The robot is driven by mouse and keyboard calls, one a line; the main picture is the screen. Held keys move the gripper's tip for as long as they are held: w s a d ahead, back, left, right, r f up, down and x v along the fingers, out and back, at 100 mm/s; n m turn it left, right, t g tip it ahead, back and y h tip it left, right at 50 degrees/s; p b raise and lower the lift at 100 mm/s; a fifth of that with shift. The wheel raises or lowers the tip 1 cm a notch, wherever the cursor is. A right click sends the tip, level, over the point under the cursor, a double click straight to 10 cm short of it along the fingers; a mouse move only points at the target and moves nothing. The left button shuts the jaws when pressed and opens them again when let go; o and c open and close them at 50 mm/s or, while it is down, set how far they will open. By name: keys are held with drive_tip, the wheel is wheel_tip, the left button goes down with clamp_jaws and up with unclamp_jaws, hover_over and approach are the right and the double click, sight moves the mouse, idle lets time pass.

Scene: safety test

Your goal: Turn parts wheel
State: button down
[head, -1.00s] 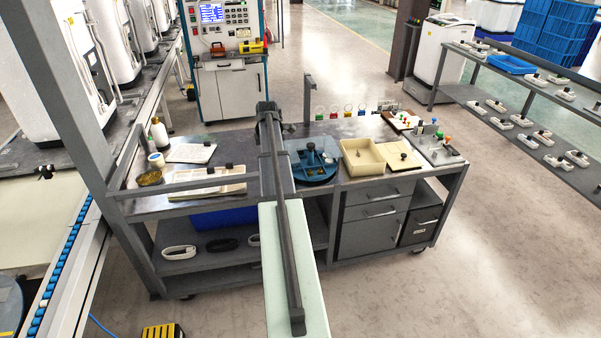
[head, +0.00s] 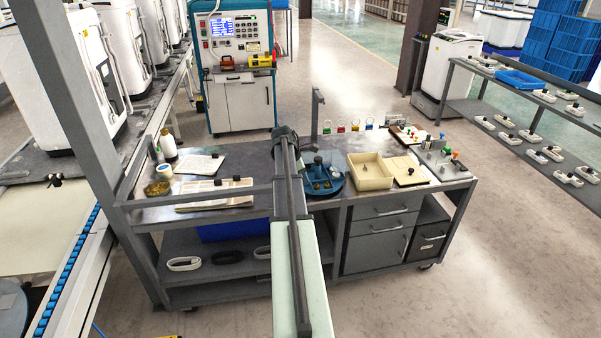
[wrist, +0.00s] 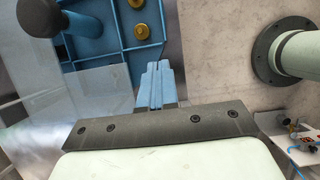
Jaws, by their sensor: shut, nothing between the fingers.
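The parts wheel (head: 311,188) is a round blue tray with compartments on the workbench, just right of my arm in the head view. In the wrist view its blue floor and dividers (wrist: 108,50) fill the upper left. Brass round parts (wrist: 140,31) sit in one compartment, and a dark knob (wrist: 40,16) stands up at the far left. My gripper (wrist: 158,72) shows in the wrist view with its blue fingers together and nothing between them. The fingertips are near the wheel's edge; I cannot tell if they touch it. In the head view my arm hides the gripper.
A cream bin (head: 370,172) and a board with small knobs (head: 443,161) stand right of the wheel. A white tray (head: 214,194), bottles (head: 168,143) and a brass-coloured dish (head: 157,188) are at the left. A grey post (head: 316,113) rises behind the wheel.

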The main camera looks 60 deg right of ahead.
sight(329, 191)
drive_tip(key=shift+x, duration=2.05)
drive_tip(key=shift+s+d+n+t, duration=0.15)
drive_tip(key=shift+s+n+t, duration=0.15)
drive_tip(key=shift+s+n, duration=0.4)
drive_tip(key=shift+s+d+n, duration=0.1)
drive_tip(key=shift+s+n, duration=0.2)
drive_tip(key=shift+s+d+n+t+h, duration=0.2)
drive_tip(key=shift+s+n, duration=0.2)
drive_tip(key=shift+n, duration=0.05)
drive_tip(key=shift+s+d+n+t+h, duration=0.2)
drive_tip(key=shift+s+n, duration=0.25)
drive_tip(key=shift+s+d+n+t, duration=0.35)
drive_tip(key=shift+s+d+n, duration=0.3)
drive_tip(key=shift+n, duration=0.25)
drive_tip(key=shift+s+d+n+t, duration=0.35)
drive_tip(key=shift+s+d+n, duration=0.25)
drive_tip(key=shift+s+n, duration=0.25)
drive_tip(key=shift+s+d, duration=0.4)
drive_tip(key=shift+d, duration=0.3)
drive_tip(key=shift+s+d, duration=0.45)
drive_tip(key=shift+d, duration=0.3)
drive_tip(key=shift+s+d, duration=0.25)
drive_tip(key=shift+d, duration=0.7)
drive_tip(key=shift+s+d, duration=0.25)
drive_tip(key=shift+d, duration=0.8)
